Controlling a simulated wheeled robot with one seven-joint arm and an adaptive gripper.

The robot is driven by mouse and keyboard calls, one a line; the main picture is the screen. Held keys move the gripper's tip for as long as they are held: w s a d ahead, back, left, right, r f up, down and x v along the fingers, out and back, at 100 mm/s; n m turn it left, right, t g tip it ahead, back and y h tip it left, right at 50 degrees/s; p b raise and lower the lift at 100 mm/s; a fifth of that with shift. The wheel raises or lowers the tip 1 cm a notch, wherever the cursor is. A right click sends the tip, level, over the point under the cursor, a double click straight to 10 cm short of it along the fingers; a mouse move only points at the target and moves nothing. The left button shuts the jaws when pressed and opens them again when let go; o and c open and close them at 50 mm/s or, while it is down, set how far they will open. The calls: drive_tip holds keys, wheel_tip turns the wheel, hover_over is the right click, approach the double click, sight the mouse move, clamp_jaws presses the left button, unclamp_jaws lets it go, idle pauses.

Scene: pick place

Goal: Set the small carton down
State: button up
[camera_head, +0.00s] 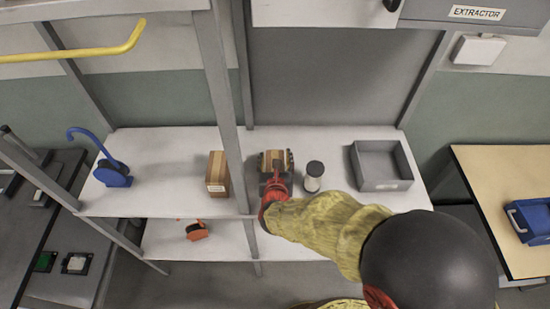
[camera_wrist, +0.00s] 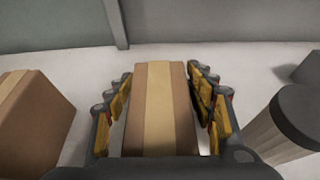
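The small carton (camera_wrist: 158,110), brown with a paler tape band, stands between the fingers of my gripper (camera_wrist: 160,88) in the wrist view. The fingertips press close on both its sides, with narrow gaps lower down the fingers. In the head view the carton (camera_head: 270,155) shows beyond my gripper (camera_head: 275,165), over the white shelf (camera_head: 325,146). I cannot tell whether its base touches the shelf; its underside is hidden.
A larger brown carton (camera_head: 217,174) stands left, beyond a grey upright (camera_head: 222,95). A dark-lidded canister (camera_head: 313,176) stands close on the right, then a grey open bin (camera_head: 382,166). A blue hooked object (camera_head: 112,173) is far left. An orange object (camera_head: 196,230) lies on the lower shelf.

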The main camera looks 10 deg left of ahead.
drive_tip(key=shift+o, duration=0.6)
drive_tip(key=shift+r, duration=0.1)
drive_tip(key=shift+s+r+p, duration=0.1)
drive_tip(key=shift+r+p, duration=0.1)
drive_tip(key=shift+p, duration=0.1)
drive_tip(key=p+v, duration=0.2)
drive_tip(key=v, duration=0.9)
drive_tip(key=shift+s, duration=0.4)
drive_tip(key=shift+d, duration=0.1)
